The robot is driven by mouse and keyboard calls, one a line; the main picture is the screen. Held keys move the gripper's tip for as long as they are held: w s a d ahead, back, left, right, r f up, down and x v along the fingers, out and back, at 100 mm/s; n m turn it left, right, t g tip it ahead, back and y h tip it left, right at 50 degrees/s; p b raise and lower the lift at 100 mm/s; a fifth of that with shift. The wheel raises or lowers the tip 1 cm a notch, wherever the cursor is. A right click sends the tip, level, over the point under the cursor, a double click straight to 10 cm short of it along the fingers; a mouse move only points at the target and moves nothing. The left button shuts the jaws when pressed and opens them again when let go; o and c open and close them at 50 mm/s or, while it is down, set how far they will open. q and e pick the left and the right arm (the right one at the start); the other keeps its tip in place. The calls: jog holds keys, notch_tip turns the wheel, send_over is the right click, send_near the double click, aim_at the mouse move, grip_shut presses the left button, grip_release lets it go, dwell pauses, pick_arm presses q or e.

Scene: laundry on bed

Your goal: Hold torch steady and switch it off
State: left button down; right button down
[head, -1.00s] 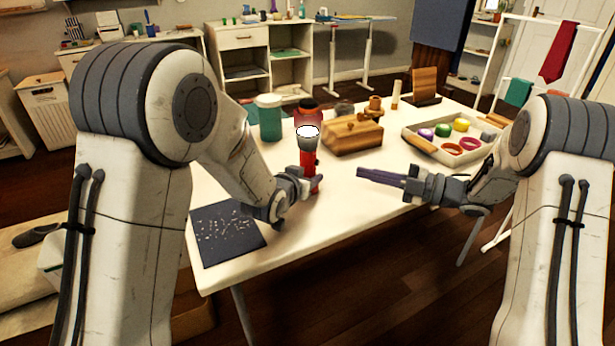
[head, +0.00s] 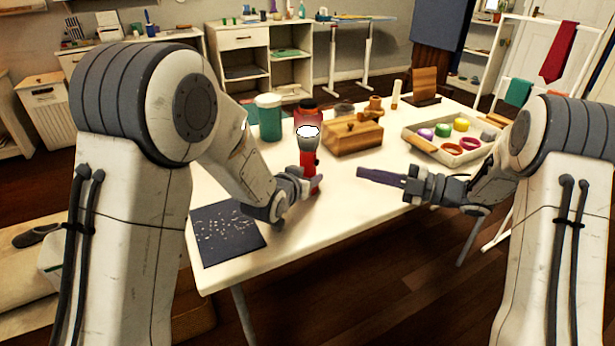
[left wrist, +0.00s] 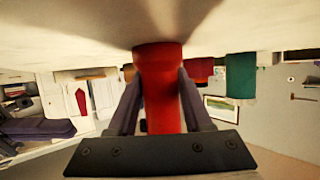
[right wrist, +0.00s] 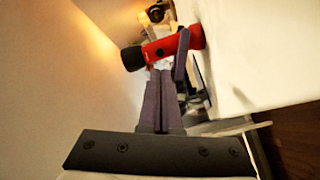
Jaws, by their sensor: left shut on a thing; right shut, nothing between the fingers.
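The torch (head: 308,157) has a red body, a darker head and a pale lens at its top. It stands upright near the front edge of the white table (head: 350,214). My left gripper (head: 305,182) is shut around its lower body, which also shows between the fingers in the left wrist view (left wrist: 160,95). My right gripper (head: 360,173) is shut and empty, a short gap to the right of the torch. In the right wrist view, the torch (right wrist: 172,46) lies beyond the shut fingertips, with a small dark button (right wrist: 159,52) on its side.
A red jar with a dark lid (head: 306,106) and a teal jar (head: 269,118) stand behind the torch. A wooden box (head: 352,137) and a tray of coloured rings (head: 420,143) are further right. A dark mat (head: 228,236) lies front left. The table front between the grippers is clear.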

aim_at(318, 162)
dwell(0.5)
jog(key=m+t+h, duration=0.3)
jog(key=m, duration=0.1)
jog(key=s+m+t+h, duration=0.1)
jog(key=m+t+h, duration=0.2)
jog(key=m+t, duration=0.1)
jog(key=m+t+h, duration=0.3)
jog(key=m, duration=0.1)
jog(key=shift+s+d+t, duration=0.15)
jog(key=shift+s+t, duration=0.1)
jog(key=shift+t, duration=0.15)
jog(key=shift+w+a, duration=0.5)
jog(key=shift+a, duration=0.85)
jog(key=shift+w+a, duration=0.45)
jog(key=shift+a, duration=0.85)
jog(key=shift+w+a, duration=0.5)
jog(key=shift+a, duration=0.85)
jog(key=shift+a, duration=0.1)
jog(key=shift+w+a, duration=0.15)
jog(key=shift+a, duration=0.15)
